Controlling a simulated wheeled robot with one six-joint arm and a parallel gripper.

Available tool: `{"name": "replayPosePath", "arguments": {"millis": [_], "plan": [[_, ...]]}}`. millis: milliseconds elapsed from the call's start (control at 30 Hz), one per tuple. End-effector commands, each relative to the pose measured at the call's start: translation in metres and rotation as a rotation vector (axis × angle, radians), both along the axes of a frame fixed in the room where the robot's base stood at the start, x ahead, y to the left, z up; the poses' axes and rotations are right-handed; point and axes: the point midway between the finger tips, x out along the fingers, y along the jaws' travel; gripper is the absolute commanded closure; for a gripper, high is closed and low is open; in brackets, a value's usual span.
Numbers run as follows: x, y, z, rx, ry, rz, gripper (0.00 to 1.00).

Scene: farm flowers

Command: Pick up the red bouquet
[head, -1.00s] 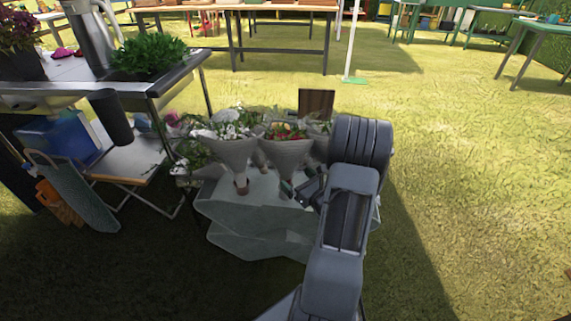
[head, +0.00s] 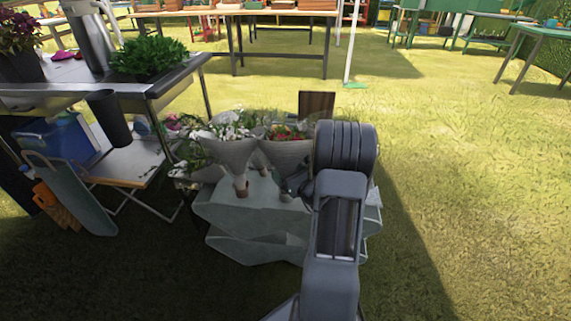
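The red bouquet (head: 288,154), red flowers and greenery in a grey cone wrap, stands on a grey stone-like stand. Its right side and lower end are partly hidden by my arm. A white bouquet (head: 235,150) in a similar wrap stands just left of it. My gripper (head: 294,188) is low by the red bouquet's narrow end, mostly hidden behind my wrist. I cannot tell whether its fingers touch the bouquet or are open or shut.
The grey stand (head: 232,213) holds several bouquets close together. A metal table (head: 65,72) with potted plants stands at the left, with a folding stool (head: 125,165) below it. Open grass (head: 470,190) lies to the right.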

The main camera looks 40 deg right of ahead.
Motion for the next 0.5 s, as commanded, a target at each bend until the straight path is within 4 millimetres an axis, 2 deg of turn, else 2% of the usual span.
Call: {"name": "replayPosePath", "arguments": {"millis": [67,500], "plan": [[-0.0001,0.0,-0.0001,0.0,0.0,0.0,0.2],[-0.0002,0.0001,-0.0002,0.0,0.0,0.0,0.62]]}}
